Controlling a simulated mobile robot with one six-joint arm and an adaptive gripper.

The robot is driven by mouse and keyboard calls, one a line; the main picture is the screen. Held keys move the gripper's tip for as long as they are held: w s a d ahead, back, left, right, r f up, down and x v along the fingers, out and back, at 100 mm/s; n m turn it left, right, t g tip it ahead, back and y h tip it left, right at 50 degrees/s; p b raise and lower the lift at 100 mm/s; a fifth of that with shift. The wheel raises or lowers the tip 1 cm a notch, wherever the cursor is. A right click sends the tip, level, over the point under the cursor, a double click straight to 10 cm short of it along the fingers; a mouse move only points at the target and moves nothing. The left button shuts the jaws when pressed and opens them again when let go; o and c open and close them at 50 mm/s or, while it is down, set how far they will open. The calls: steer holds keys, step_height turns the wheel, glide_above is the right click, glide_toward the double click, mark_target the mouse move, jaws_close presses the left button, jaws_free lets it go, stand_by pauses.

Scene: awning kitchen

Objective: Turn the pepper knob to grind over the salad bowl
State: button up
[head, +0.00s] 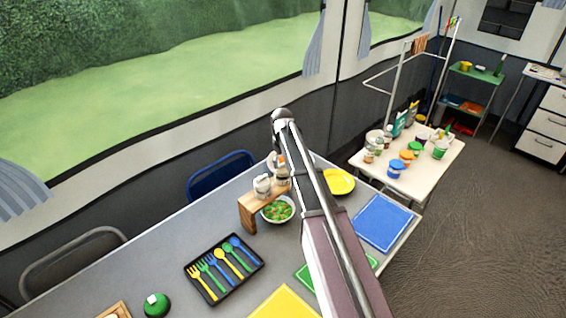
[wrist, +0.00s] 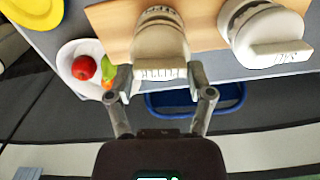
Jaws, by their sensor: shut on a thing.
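Two off-white grinders with knobs sit in a wooden stand (head: 247,216) on the grey table. In the wrist view, my gripper (wrist: 160,80) has its fingers on either side of the flat knob (wrist: 160,68) of the left grinder (wrist: 158,38) and is shut on it. The other grinder (wrist: 262,30) is to its right, with its knob turned sideways. Lettering on the knobs is too small to read. In the head view, the salad bowl (head: 278,219) with green and orange pieces is below the stand's overhang; my arm hides most of the gripper.
A bowl of fruit (wrist: 66,57) is left of the stand in the wrist view. A yellow plate (head: 340,182), a blue mat (head: 383,222) and a black cutlery tray (head: 222,291) lie on the table. A blue chair (head: 215,172) is behind it. A side table (head: 437,160) holds jars.

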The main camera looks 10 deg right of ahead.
steer(key=m, duration=0.6)
steer(key=shift+m, duration=0.3)
steer(key=m, duration=0.6)
steer(key=shift+m, duration=0.3)
steer(key=o, duration=1.1)
